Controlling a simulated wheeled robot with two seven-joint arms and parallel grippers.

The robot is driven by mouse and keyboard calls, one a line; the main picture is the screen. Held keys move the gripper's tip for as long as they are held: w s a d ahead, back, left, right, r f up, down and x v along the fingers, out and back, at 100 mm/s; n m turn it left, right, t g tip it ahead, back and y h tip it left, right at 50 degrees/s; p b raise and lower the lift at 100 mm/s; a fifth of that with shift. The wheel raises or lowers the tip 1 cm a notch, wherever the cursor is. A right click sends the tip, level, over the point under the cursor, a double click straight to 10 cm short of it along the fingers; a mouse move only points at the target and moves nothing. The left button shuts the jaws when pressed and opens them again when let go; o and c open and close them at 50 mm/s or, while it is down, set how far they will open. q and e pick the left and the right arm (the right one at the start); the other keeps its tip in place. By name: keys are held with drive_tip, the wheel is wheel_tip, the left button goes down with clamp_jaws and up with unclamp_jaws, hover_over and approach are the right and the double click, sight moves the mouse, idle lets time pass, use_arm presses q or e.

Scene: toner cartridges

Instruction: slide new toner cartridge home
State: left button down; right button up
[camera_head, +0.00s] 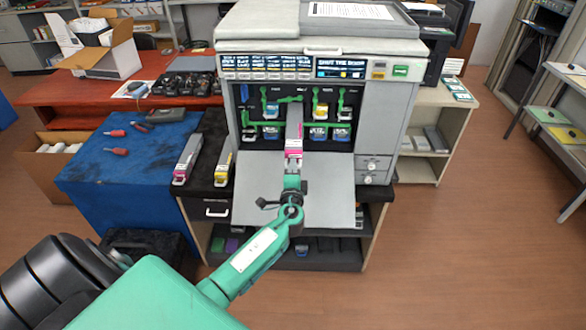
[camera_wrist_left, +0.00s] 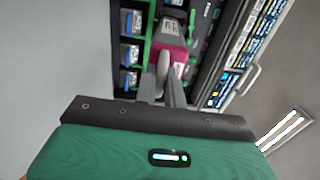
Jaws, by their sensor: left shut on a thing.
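The new toner cartridge (camera_head: 294,135) is grey with a magenta end, and its far part reaches into the printer's open front bay. My left gripper (camera_head: 292,182) is shut on its magenta end, which also shows in the left wrist view (camera_wrist_left: 170,42) beyond the fingers of the left gripper (camera_wrist_left: 168,85). The printer (camera_head: 375,120) has its front door (camera_head: 245,195) folded down flat below the bay. Green levers (camera_head: 262,112) and several blue-ended cartridges show inside. How deep the held cartridge sits is hidden. My right gripper is not in view.
A magenta cartridge (camera_head: 187,160) and a yellow cartridge (camera_head: 223,166) lie on the dark cabinet top left of the door. A blue-covered table (camera_head: 95,175) with screwdrivers stands further left. A shelf (camera_head: 425,165) stands right of the printer. Open floor lies at the right.

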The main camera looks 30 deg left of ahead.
use_arm(q)
drive_tip(key=shift+r+p, duration=1.2)
drive_tip(key=shift+r, duration=0.75)
